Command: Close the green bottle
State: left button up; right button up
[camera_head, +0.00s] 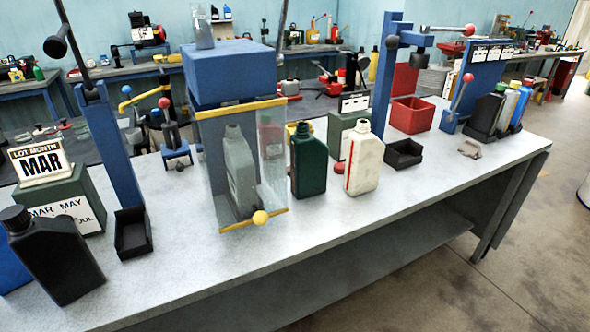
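The dark green bottle (309,167) stands upright on the grey workbench (330,228), between the blue filling machine and a white bottle (364,161). Its narrow neck points up; at this size I cannot tell for sure whether a cap is on it. A small red piece (340,168), perhaps a cap, lies on the bench between the green and white bottles. Neither of my grippers is in view.
A grey bottle (240,170) stands in the blue machine (232,72) behind a clear, yellow-edged guard. A black capped bottle (52,255) is at front left. A red bin (411,115) and lever presses stand behind. The front bench strip is clear.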

aim_at(309, 156)
jog(key=k+j+z, duration=0.1)
jog(key=j, duration=0.2)
jog(key=i+l, duration=0.15)
jog(key=l, duration=0.2)
jog(key=i+l, duration=0.1)
jog(key=l, duration=0.2)
jog(key=i+l, duration=0.15)
jog(key=l, duration=0.2)
jog(key=i+l, duration=0.1)
jog(key=l, duration=0.2)
jog(key=i+l, duration=0.15)
jog(key=l, duration=0.2)
jog(key=u, duration=1.9)
